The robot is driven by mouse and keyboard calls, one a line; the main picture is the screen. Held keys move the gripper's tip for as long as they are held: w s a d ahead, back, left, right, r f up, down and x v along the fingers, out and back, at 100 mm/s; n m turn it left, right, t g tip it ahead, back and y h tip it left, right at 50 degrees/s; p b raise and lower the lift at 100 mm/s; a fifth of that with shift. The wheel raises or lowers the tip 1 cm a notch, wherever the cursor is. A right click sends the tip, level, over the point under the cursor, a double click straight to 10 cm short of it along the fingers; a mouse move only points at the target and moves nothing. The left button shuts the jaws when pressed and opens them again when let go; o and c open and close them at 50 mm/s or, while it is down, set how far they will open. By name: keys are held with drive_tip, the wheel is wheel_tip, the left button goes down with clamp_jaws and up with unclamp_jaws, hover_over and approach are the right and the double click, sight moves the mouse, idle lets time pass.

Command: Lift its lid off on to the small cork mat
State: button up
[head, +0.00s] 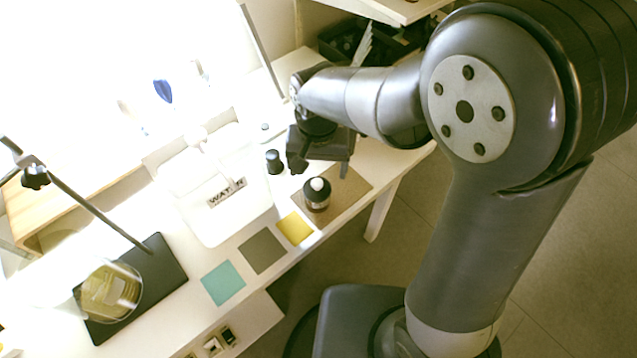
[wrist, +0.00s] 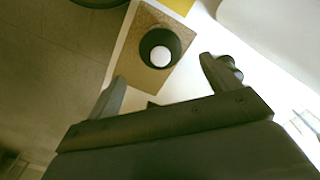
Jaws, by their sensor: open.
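A dark round bottle (head: 317,200) with a white round top (head: 318,184) stands on a brown cork-coloured mat (head: 352,184). In the wrist view the dark bottle (wrist: 148,42) and its white centre (wrist: 160,57) are seen from above on the mat (wrist: 136,78). I cannot tell whether the white part is a lid. My gripper (head: 321,170) is open and empty, close to the bottle. In the wrist view the bottle lies ahead of and roughly between the fingertips (wrist: 163,69), with no contact visible.
A small dark cylinder (head: 274,162) stands left of my gripper, close to one finger. A white container with a lettered label (head: 227,193) is further left. Yellow (head: 296,229), grey (head: 262,251) and teal (head: 223,283) mats lie along the table's front. A glass vessel (head: 110,292) stands at lower left.

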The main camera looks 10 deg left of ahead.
sight(317, 182)
wheel_tip(317, 182, down, 6)
drive_tip(key=shift+s+r, duration=0.1)
drive_tip(key=shift+r, duration=0.05)
idle(0.3)
drive_tip(key=c, duration=1)
